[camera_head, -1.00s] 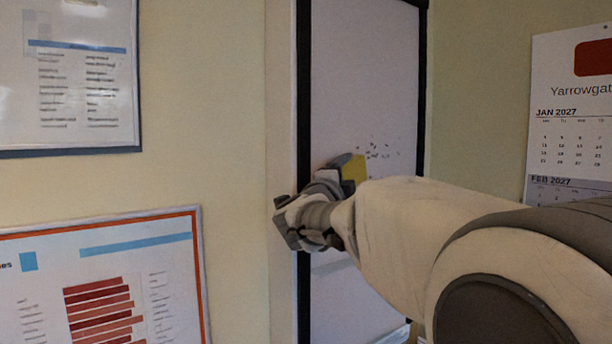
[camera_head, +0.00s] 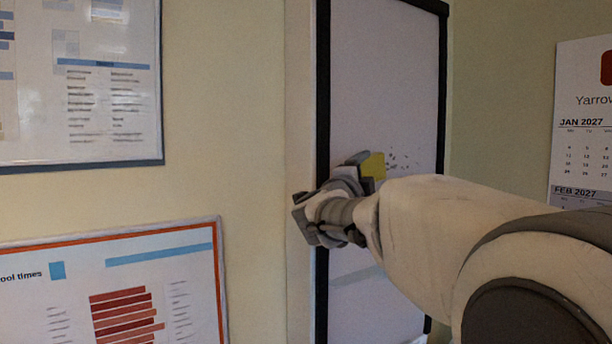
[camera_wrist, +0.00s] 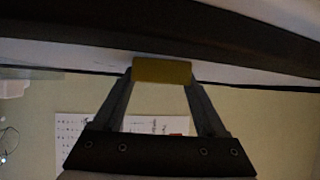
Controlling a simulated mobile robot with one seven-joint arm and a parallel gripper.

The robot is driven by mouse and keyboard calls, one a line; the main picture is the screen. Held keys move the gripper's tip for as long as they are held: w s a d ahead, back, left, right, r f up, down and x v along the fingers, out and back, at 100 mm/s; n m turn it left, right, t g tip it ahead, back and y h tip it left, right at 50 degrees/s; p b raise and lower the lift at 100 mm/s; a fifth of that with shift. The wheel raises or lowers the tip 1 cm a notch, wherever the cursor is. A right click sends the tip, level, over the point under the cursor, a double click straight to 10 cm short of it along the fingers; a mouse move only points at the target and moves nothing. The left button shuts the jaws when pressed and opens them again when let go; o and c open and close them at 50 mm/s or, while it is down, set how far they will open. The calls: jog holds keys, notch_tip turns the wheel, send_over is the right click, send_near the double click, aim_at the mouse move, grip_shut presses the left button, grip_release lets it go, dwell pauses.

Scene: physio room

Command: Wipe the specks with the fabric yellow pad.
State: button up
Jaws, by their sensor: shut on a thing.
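The yellow pad (camera_head: 373,167) is held in my gripper (camera_head: 352,170), close to the white board (camera_head: 385,70) with a black frame. In the wrist view the pad (camera_wrist: 162,71) sits between the two fingers of my gripper (camera_wrist: 160,85), its far edge against or very near the pale board surface. I cannot tell if it touches. The dark specks (camera_head: 404,161) are a small scattered cluster on the board, just right of the pad. Part of the cluster may be hidden behind the pad and arm.
A wall calendar (camera_head: 585,120) hangs to the right of the board. Two framed posters, an upper one (camera_head: 110,130) and a lower one (camera_head: 150,243), hang on the wall to the left. The board above the specks is clear.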

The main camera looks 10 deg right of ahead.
jog(key=shift+w+d+b, duration=0.2)
jog(key=shift+w+d, duration=0.3)
jog(key=shift+d, duration=0.8)
jog(key=shift+w+d+b, duration=0.25)
jog(key=shift+w+d, duration=0.25)
jog(key=shift+d, duration=0.75)
jog(key=shift+w+d+b, duration=0.2)
jog(key=shift+w+d, duration=0.3)
jog(key=shift+d, duration=0.8)
jog(key=shift+w+d+f, duration=0.1)
jog(key=shift+w+d, duration=0.45)
jog(key=shift+d, duration=0.25)
jog(key=shift+w+d+b, duration=0.2)
jog(key=shift+w+d, duration=0.25)
jog(key=shift+d, duration=0.75)
jog(key=shift+w+d+b, duration=0.2)
jog(key=shift+w+d, duration=0.25)
jog(key=shift+d, duration=0.7)
jog(key=shift+w+d+b, duration=0.2)
jog(key=shift+w+d, duration=0.25)
jog(key=shift+d, duration=0.75)
jog(key=shift+s, duration=0.1)
jog(key=s+d+b, duration=0.2)
jog(key=s+b, duration=0.1)
jog(key=s, duration=0.2)
jog(key=shift+s+d, duration=0.15)
jog(key=shift+s, duration=0.15)
jog(key=shift+b, duration=0.3)
